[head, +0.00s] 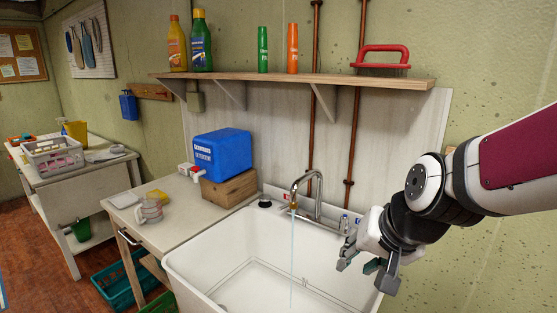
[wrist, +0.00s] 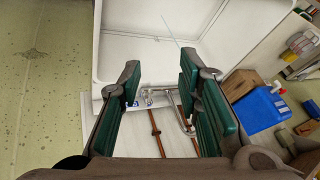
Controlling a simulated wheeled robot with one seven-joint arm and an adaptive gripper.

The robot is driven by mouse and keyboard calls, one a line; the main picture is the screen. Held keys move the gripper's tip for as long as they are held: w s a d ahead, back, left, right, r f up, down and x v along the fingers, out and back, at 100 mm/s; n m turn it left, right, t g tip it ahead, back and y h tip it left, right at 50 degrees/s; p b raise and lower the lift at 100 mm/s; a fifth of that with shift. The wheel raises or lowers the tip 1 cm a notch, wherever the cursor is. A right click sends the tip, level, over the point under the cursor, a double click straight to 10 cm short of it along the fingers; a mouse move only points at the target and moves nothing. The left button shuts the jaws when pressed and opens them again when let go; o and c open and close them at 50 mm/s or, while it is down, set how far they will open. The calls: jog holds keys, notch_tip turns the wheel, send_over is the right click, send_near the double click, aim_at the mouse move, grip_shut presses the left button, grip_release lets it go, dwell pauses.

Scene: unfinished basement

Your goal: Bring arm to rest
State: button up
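My arm reaches in from the right in the head view. My gripper (head: 366,268) hangs over the right side of the white sink (head: 190,262), to the right of the faucet. In the wrist view my gripper (wrist: 158,85) shows its two green-padded fingers spread apart, with nothing between them. The faucet (head: 318,196) is at the back of the sink, and a thin stream of water (head: 292,255) runs from it into the basin. In the wrist view the faucet (wrist: 185,118) lies beyond the fingers.
A wooden shelf (head: 290,78) with bottles and a red-handled tool (head: 381,57) runs above the sink. A table (head: 85,172) stands farther left.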

jog(key=s+d+r+n+h, duration=0.1)
jog(key=s+d+r, duration=0.1)
jog(key=s, duration=0.7)
jog(key=s+d+r+n+g+h, duration=0.1)
jog(key=s+d+r+n, duration=0.1)
jog(key=s, duration=0.7)
jog(key=shift+s+d+r+n+g, duration=0.15)
jog(key=shift+d+r+n+g, duration=0.15)
jog(key=shift+d+r, duration=0.15)
jog(key=shift+o, duration=0.3)
